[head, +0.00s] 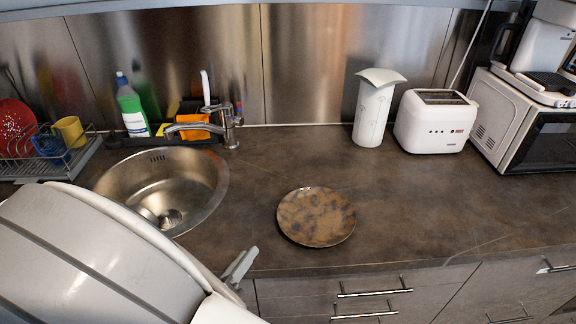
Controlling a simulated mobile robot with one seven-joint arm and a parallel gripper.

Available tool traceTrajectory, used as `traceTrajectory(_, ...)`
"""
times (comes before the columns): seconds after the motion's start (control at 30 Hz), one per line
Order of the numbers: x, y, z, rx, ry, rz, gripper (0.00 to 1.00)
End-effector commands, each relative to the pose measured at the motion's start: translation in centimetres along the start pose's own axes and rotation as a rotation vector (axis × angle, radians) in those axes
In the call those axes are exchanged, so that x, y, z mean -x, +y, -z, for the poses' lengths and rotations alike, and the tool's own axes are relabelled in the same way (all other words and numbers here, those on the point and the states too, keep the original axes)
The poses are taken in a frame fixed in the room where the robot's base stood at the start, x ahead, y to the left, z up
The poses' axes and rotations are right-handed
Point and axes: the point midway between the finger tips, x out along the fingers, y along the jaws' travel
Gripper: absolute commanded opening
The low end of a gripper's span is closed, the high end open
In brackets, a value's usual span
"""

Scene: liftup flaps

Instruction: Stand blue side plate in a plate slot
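A round plate (316,216) lies flat on the counter to the right of the sink. It looks mottled brown with dark grey-blue patches, not plainly blue. A dish rack (72,158) stands at the far left, partly cut off by the frame edge and partly hidden by my arm. A red speckled plate (14,124) leans upright in it. Individual slots are hard to make out. My gripper (240,266) shows at the counter's front edge, left of and nearer than the plate, apart from it. Its finger opening cannot be made out.
A blue mug (50,147) and a yellow mug (70,131) are at the rack. The sink (190,184) and faucet (205,128) lie between rack and plate. A green bottle (131,108), white canister (374,110), toaster (436,122) and microwave (505,125) stand behind. Counter around the plate is clear.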

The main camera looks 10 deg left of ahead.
Motion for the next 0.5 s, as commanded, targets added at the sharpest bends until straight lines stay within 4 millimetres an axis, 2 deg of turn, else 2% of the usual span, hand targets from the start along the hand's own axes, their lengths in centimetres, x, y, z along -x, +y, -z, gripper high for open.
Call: traceTrajectory(0.5,-10.4,0.0,0.2,0.000,0.003,0.004,0.22)
